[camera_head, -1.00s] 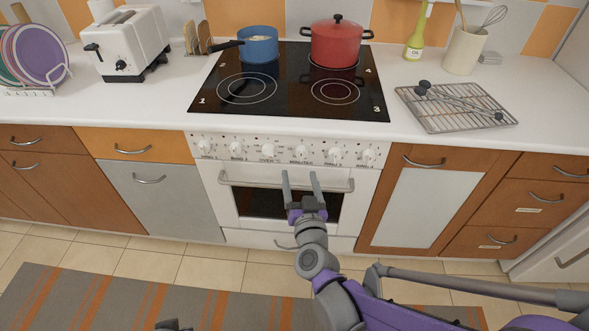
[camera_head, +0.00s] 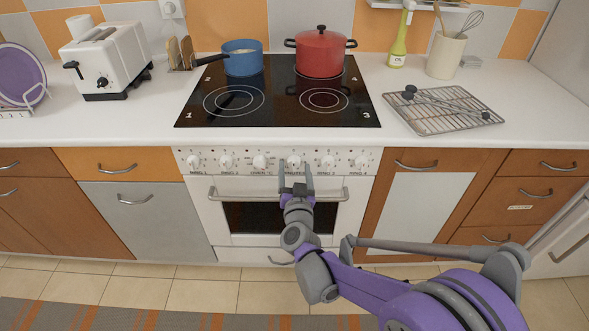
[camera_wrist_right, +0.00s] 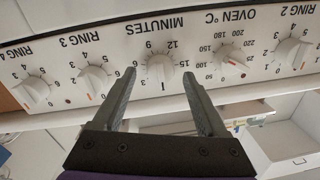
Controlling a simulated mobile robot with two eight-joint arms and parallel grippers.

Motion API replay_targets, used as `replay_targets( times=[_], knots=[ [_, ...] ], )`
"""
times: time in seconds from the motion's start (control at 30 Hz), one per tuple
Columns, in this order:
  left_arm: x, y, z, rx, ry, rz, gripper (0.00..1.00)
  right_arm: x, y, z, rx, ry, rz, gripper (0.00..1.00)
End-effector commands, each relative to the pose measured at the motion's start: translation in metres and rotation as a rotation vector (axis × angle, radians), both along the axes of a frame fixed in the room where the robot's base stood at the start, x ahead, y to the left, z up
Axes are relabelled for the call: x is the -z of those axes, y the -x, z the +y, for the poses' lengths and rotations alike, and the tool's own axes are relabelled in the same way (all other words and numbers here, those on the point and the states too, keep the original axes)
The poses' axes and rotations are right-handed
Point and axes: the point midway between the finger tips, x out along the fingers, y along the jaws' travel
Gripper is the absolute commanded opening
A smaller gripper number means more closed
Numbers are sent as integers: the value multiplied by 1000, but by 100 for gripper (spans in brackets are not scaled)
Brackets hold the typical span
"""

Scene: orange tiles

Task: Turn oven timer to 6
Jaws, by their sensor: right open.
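The oven timer is the white knob (camera_wrist_right: 158,69) labelled MINUTES on the white control panel, centred in the right wrist view, which shows the panel upside down. It shows small in the head view (camera_head: 294,161). A dark line on the knob points to the bottom of the wrist picture, away from the 9 and 12. My right gripper (camera_head: 295,168) is open, one finger on each side of the timer knob. In the wrist view its fingertips (camera_wrist_right: 159,75) straddle the knob with gaps visible; contact cannot be told. My left gripper is out of view.
The OVEN knob (camera_wrist_right: 233,63) and RING 3 knob (camera_wrist_right: 94,81) flank the timer closely. The oven handle (camera_head: 330,195) runs below the panel near my gripper. A blue pot (camera_head: 242,60) and red pot (camera_head: 320,55) stand on the cooktop. A rack (camera_head: 440,112) lies on the right counter.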

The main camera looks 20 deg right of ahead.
Motion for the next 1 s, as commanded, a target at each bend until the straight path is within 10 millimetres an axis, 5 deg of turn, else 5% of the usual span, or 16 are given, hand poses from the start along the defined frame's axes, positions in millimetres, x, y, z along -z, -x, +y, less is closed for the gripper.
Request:
replay_targets(
  times=[0.4, 0.8, 1.0],
  knots=[
    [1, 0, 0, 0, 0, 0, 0, 0, -8, -2, -1, 1, 1, 73],
    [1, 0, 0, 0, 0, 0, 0, 0, -8, -2, -1, 1, 1, 1],
    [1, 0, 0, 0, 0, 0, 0, 0, -8, -2, -1, -3, -1, 0]
  ],
)
